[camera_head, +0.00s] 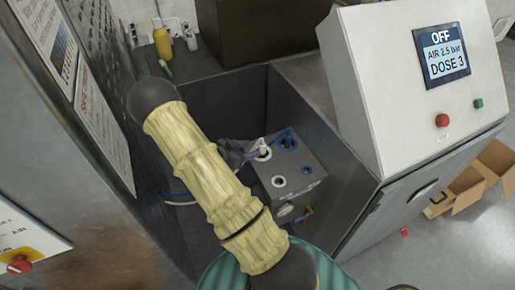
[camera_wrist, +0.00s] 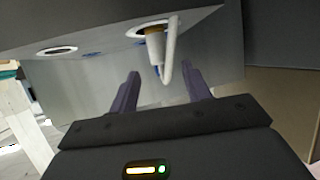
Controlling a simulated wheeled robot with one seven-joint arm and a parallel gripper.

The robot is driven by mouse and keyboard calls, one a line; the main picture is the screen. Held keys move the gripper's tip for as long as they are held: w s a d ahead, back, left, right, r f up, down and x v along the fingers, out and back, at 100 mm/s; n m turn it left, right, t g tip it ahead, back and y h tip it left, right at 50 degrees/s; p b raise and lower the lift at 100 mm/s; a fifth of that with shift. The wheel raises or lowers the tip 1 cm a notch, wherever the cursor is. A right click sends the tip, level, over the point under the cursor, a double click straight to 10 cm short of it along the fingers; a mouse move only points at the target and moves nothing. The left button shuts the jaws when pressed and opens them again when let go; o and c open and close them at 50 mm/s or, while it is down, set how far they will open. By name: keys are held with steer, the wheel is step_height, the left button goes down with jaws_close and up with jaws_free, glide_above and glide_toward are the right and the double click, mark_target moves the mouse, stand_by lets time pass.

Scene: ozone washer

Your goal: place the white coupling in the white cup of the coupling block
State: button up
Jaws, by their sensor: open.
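The coupling block (camera_head: 283,163) is a grey box with white-ringed and blue-ringed cups on top. The white coupling (camera_head: 263,146) stands at the far-left white cup (camera_head: 264,155). In the wrist view the coupling (camera_wrist: 155,48), with a brass-coloured part and a white hose, meets the white ring of that cup (camera_wrist: 136,31); how deep it sits cannot be told. My gripper (camera_head: 240,151) is beside the block's far left corner, partly hidden by my arm. In the wrist view its fingers (camera_wrist: 161,88) are open, one each side of the coupling's hose, with gaps.
A second white cup (camera_head: 279,181) nearer the front looks empty. A blue hose (camera_head: 277,136) runs to the blue cup behind. The block stands in a recess between a steel cabinet (camera_head: 105,90) and the control console (camera_head: 400,90). A yellow bottle (camera_head: 162,43) stands at the back.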

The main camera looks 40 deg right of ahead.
steer(key=v, duration=0.5)
steer(key=shift+a, duration=0.15)
steer(key=w+a+r+n+t+y, duration=0.2)
steer(key=a+r+n+t+y, duration=0.15)
steer(key=a+n+y, duration=0.2)
steer(key=w+a+r+n+t+y, duration=0.3)
steer(key=a+r+n+y, duration=0.15)
steer(key=a, duration=0.25)
steer(key=s+a+r+n+g+y, duration=0.1)
steer(key=s+n, duration=0.3)
steer(key=s, duration=0.5)
steer(key=s+a+r+n+g+y, duration=0.2)
steer(key=s+a+r+n, duration=0.2)
steer(key=s, duration=0.5)
steer(key=shift+a+r+g, duration=0.15)
steer(key=shift+a+g, duration=0.05)
steer(key=shift+g, duration=0.15)
